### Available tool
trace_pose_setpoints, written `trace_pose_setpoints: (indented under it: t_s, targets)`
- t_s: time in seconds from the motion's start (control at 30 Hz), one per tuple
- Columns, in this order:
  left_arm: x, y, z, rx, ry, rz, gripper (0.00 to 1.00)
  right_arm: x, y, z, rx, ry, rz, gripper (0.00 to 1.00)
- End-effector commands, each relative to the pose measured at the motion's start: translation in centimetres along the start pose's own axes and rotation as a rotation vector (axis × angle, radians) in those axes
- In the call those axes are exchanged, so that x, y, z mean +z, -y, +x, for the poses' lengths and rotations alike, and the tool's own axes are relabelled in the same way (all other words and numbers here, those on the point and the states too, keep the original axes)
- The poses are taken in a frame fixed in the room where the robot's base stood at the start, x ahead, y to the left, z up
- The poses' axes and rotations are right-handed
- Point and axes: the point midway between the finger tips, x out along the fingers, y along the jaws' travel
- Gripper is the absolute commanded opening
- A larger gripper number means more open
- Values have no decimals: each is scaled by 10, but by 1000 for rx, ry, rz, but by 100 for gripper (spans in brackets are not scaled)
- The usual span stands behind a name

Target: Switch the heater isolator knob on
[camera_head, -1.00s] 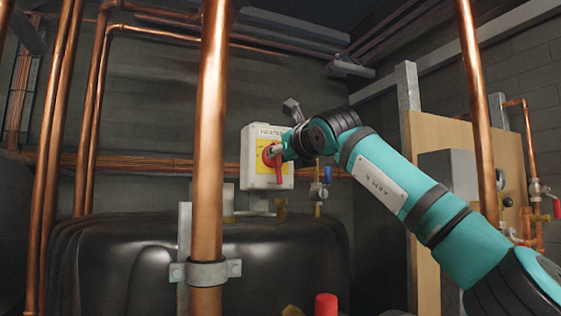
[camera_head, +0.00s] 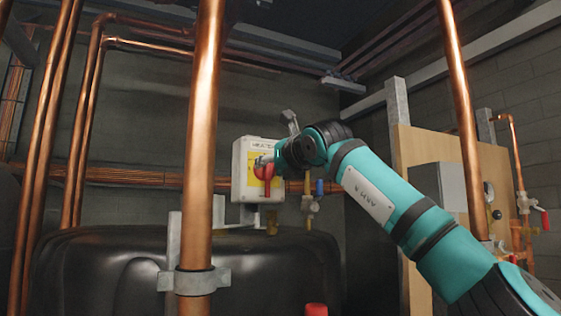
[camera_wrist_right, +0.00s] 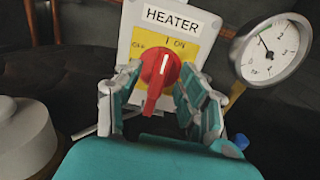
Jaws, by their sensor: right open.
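The heater isolator is a pale box (camera_head: 243,186) with a yellow panel, on the wall behind the black tank. Its red knob (camera_head: 267,177) also shows in the right wrist view (camera_wrist_right: 154,92), under the HEATER, OFF and ON lettering. The knob's white mark points up, close to the I of ON, and its handle end points down and slightly left. My right gripper (camera_head: 271,161) is open at the knob, with one finger on each side in the wrist view (camera_wrist_right: 160,88). Contact is not clear. My left gripper is not in view.
A vertical copper pipe (camera_head: 205,120) stands in front, left of the isolator. The black tank (camera_head: 110,265) fills the lower left. A round gauge (camera_wrist_right: 272,50) is close to the right of the isolator. Another copper pipe (camera_head: 460,110) rises behind my right arm.

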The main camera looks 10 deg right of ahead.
Motion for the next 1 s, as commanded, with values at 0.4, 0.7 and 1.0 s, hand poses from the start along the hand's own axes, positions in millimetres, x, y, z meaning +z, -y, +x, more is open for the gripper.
trace_pose_setpoints:
  t_s: [0.4, 0.7, 1.0]
  targets:
    - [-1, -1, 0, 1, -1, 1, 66, 1, 1, -58, 0, 4, -2, 40]
    - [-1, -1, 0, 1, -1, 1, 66, 1, 0, -107, 0, 4, -1, 40]
    - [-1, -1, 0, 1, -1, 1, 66, 0, 0, -118, -1, 2, 0, 40]
